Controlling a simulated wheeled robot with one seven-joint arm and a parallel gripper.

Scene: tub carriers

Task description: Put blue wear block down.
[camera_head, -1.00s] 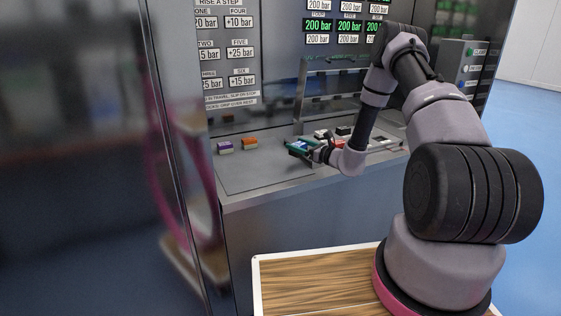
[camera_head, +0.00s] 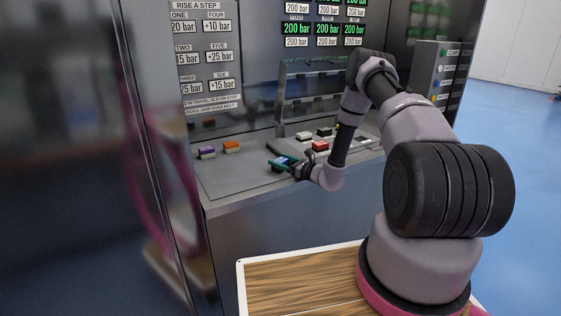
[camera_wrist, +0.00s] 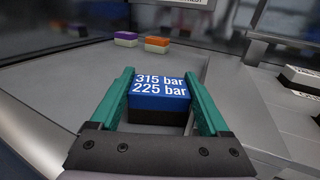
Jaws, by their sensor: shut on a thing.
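The blue wear block (camera_wrist: 159,95) has a blue top lettered "315 bar" and "225 bar" and a dark lower part. It sits between the two green fingers of my gripper (camera_wrist: 156,98) in the wrist view, and the fingers are shut on its sides. In the head view my gripper (camera_head: 284,163) is low over the front part of the grey bench top (camera_head: 225,183), with the blue block (camera_head: 282,160) small between the fingers. I cannot tell whether the block touches the bench top.
A purple block (camera_head: 207,153) and an orange block (camera_head: 232,146) stand on the bench, further back left. A red block (camera_head: 320,146) and white block (camera_head: 304,136) sit on a raised panel to the right. Bare bench top lies left of my gripper.

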